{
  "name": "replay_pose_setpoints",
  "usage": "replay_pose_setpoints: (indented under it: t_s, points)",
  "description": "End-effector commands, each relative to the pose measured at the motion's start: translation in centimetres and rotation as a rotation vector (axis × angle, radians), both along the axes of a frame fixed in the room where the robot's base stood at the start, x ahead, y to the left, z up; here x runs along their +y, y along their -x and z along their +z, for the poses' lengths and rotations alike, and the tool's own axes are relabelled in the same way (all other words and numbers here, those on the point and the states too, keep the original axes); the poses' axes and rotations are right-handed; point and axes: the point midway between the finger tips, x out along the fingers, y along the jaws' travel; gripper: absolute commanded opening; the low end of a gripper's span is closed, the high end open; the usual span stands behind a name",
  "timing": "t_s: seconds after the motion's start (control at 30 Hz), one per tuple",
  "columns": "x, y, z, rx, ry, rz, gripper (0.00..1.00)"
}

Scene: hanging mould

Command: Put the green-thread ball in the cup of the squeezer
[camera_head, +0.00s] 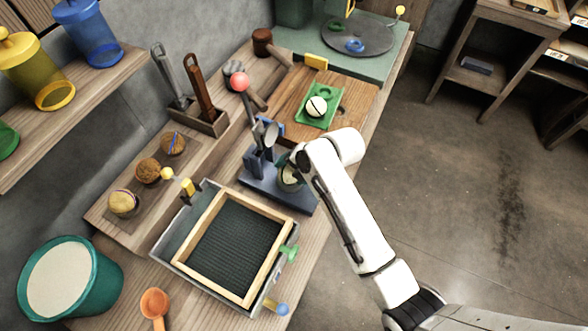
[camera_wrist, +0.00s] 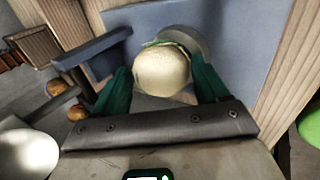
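The green-thread ball (camera_wrist: 162,72) is cream, with a green strand across its top in the wrist view. It sits between the green fingers of my gripper (camera_wrist: 162,82), which appear to touch it on both sides. In the head view my gripper (camera_head: 289,172) is low over the right side of the blue squeezer (camera_head: 262,187). The squeezer's grey cup (camera_wrist: 195,42) shows partly behind the ball in the wrist view. The ball hides much of the cup, and I cannot tell whether it rests in it or hangs just above.
Several other balls are around: three on the left board, including a blue-thread one (camera_head: 173,143), and one on a green mould (camera_head: 317,106). A framed mesh tray (camera_head: 170,259) stands in front of the squeezer. A tool holder (camera_head: 199,124) stands behind it. Open floor lies right.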

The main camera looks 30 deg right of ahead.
Motion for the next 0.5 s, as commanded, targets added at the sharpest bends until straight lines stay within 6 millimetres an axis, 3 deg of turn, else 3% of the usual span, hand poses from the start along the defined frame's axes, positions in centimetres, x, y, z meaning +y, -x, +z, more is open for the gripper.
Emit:
replay_pose_setpoints:
  t_s: [0.03,0.27,0.5]
  points:
    - [0.0,0.7,-1.4,0.024,0.002,0.001,0.94]
    - [-0.1,0.8,-1.5,0.027,0.002,-0.001,0.96]
    - [-0.7,1.5,0.1,0.027,0.002,-0.002,0.96]
